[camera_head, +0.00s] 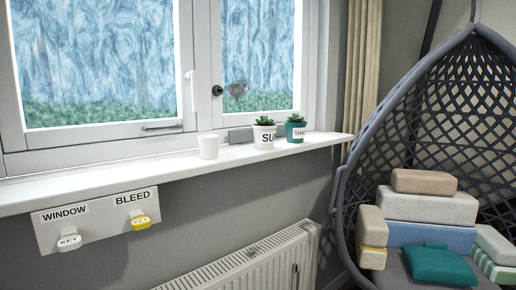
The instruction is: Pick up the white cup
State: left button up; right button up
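A small white cup (208,147) stands upright on the white windowsill (100,187), in front of the window and left of the two potted plants. Its whole near side shows and nothing covers it. Neither of my grippers is in the head view.
Close right of the cup are a grey block (240,135), a white pot with a plant (264,138) and a teal pot (295,132). A key board (95,222) hangs below the sill, beside a radiator (245,265). A hanging chair (345,190) holds cushions at right. The sill's left part is clear.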

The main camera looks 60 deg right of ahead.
aim_at(209, 144)
jog(key=z, duration=1.7)
